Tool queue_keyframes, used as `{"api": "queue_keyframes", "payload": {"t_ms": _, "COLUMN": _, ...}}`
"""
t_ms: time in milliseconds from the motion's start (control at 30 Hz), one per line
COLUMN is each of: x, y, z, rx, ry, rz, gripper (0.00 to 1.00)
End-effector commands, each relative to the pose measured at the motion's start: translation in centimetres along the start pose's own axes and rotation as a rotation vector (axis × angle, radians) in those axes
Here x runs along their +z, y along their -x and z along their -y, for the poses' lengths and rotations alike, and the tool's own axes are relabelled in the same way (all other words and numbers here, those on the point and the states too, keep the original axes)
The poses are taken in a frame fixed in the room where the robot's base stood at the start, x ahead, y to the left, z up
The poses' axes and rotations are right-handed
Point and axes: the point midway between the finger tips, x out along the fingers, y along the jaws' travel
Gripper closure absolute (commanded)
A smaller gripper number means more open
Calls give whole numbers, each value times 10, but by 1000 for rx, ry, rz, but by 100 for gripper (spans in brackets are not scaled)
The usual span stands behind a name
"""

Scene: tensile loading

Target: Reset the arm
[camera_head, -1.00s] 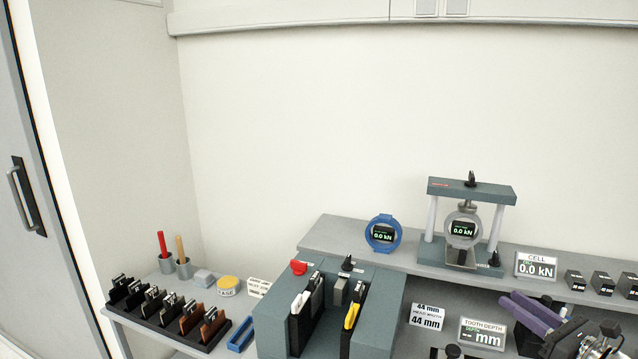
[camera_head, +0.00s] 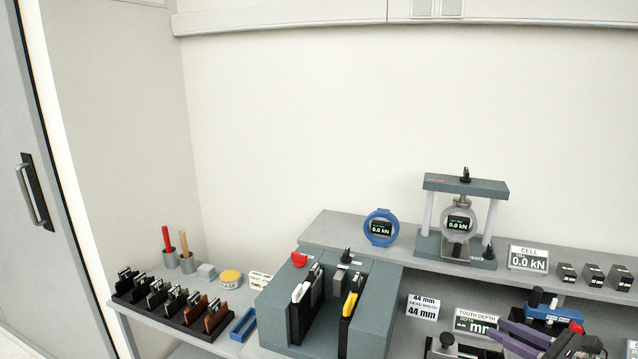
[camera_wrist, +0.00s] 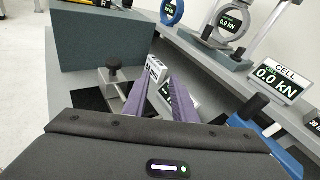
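My gripper (camera_head: 508,332) is at the lower right in the head view, over the right part of the bench. Its purple fingers partly cover the tooth depth display (camera_head: 472,322). In the wrist view the two purple fingers (camera_wrist: 162,80) point away over the bench. A gap shows between them, with a white label beyond and nothing held. Much of my arm is cut off by the lower right edge of the head view.
A blue device (camera_head: 548,308) stands close to the gripper's right. A load frame (camera_head: 432,215) and cell sign (camera_head: 527,259) stand on the raised shelf. A grey block fixture (camera_head: 375,305) is left. A clamp with a black knob (camera_wrist: 113,74) is near the fingers.

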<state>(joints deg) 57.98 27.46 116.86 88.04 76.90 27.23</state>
Motion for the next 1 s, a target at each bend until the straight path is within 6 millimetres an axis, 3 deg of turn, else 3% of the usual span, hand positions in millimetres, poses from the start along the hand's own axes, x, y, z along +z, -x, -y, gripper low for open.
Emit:
{"api": "queue_keyframes", "payload": {"t_ms": 167, "x": -14, "y": 2, "z": -37, "rx": 111, "ry": 108, "rz": -102, "gripper": 75}}
{"api": "queue_keyframes", "payload": {"t_ms": 267, "x": -18, "y": 1, "z": -69, "rx": 215, "ry": 214, "rz": -175, "gripper": 75}}
{"api": "queue_keyframes", "payload": {"t_ms": 400, "x": -18, "y": 4, "z": -116, "rx": 386, "ry": 401, "rz": -271, "gripper": 75}}
{"api": "queue_keyframes", "payload": {"t_ms": 600, "x": -14, "y": 14, "z": -170, "rx": 612, "ry": 673, "rz": -374, "gripper": 75}}
{"api": "queue_keyframes", "payload": {"t_ms": 800, "x": -7, "y": 28, "z": -210, "rx": 809, "ry": 942, "rz": -444, "gripper": 75}}
{"api": "queue_keyframes", "payload": {"t_ms": 1000, "x": 4, "y": 42, "z": -237, "rx": 978, "ry": 1207, "rz": -493, "gripper": 75}}
